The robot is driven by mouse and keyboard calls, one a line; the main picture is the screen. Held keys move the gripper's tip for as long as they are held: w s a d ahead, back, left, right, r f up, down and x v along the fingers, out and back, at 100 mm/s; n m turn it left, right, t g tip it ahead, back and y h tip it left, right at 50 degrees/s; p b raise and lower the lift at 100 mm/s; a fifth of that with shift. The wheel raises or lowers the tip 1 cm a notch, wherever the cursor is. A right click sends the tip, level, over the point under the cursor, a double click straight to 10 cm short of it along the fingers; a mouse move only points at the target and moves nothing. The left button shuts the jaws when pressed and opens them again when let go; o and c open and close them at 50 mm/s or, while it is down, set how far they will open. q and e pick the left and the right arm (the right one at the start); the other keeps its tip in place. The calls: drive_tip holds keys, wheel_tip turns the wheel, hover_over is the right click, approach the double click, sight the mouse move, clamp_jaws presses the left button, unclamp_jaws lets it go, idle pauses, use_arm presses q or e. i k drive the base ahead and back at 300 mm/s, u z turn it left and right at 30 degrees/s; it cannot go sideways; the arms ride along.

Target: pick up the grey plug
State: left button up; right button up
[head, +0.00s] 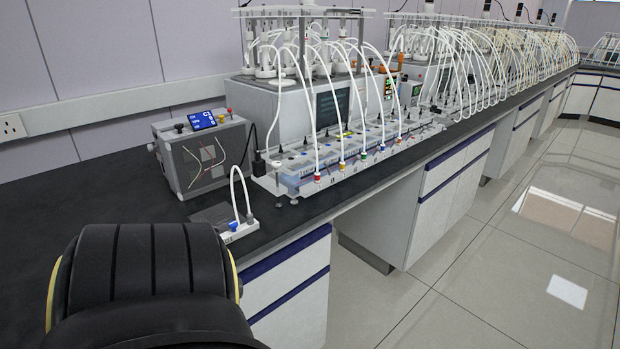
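A small grey plug (250,219) is at the right end of a small white block (238,232) near the front edge of the black bench. A blue plug (233,226) is beside it to the left. A thin white tube (236,174) arches up over the block, with its ends near the two plugs. The plugs are small, so I cannot tell how they are seated. Neither gripper is in view. A dark rounded link of mine fills the lower left.
A grey control box (203,155) with a blue screen stands behind the block. To the right is a reactor unit (300,110) with white tubes running to a long tray (345,150). The black bench (60,195) is clear at left.

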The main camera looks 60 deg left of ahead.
sight(249, 216)
drive_tip(key=i, duration=1)
drive_tip(key=u, duration=2.2)
